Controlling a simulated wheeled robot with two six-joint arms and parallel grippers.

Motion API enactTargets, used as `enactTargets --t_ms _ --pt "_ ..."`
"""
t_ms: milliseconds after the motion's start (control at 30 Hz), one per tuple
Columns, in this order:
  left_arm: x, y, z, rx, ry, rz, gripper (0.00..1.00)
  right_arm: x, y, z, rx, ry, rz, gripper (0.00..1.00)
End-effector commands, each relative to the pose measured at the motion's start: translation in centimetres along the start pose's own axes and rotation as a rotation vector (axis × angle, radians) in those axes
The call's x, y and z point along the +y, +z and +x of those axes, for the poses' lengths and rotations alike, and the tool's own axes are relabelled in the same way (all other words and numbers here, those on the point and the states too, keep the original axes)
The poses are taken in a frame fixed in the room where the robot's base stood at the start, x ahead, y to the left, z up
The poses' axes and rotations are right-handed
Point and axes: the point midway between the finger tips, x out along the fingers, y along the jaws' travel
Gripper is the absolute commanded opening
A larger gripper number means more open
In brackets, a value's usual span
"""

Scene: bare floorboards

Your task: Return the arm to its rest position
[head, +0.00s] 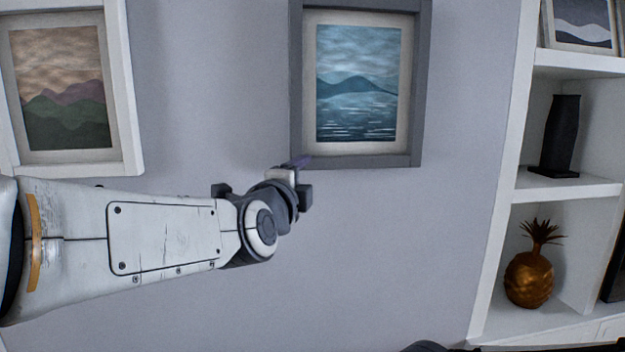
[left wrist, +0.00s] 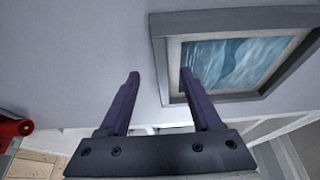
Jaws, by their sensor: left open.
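My left arm reaches in from the left in the head view, in front of the wall. My left gripper (head: 302,162) is near the lower left corner of the grey-framed seascape picture (head: 357,85). In the left wrist view my left gripper (left wrist: 160,82) has its two purple fingers spread apart with nothing between them. The seascape picture (left wrist: 235,65) shows beyond the right finger there. The picture hangs on the wall. I cannot tell whether the gripper touches the frame. My right gripper is not in view.
A white-framed mountain picture (head: 62,85) hangs at the left. A white shelf (head: 500,190) at the right holds a dark vase (head: 562,136) and a golden pineapple (head: 529,277). A red object (left wrist: 14,128) shows at the left in the left wrist view. The wall below the arm is bare.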

Motion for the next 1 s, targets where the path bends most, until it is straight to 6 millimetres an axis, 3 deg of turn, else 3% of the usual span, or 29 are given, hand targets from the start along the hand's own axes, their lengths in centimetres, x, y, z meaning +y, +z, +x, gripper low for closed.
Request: enactTargets --t_ms 333,467,533,667,767,900,1000 --pt "0.7 -0.4 -0.1 0.013 0.021 -0.023 0.65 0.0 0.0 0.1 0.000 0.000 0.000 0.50" --pt "4.8 -2.9 -1.1 0.078 0.156 -0.158 0.65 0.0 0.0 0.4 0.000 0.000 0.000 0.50" --pt "8.5 -5.0 -2.6 0.116 0.293 -0.283 0.65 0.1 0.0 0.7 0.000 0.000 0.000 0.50" --pt "16.6 -8.6 -7.3 0.111 0.622 -0.536 0.65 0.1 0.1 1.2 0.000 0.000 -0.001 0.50" --pt "22.2 -10.1 -12.2 0.015 0.878 -0.702 0.65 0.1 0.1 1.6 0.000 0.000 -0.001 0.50" --pt "28.6 -10.3 -20.0 -0.244 1.183 -0.863 0.65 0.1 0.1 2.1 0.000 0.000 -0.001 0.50" --pt "31.4 -9.5 -24.8 -0.459 1.319 -0.919 0.65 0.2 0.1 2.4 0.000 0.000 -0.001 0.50"
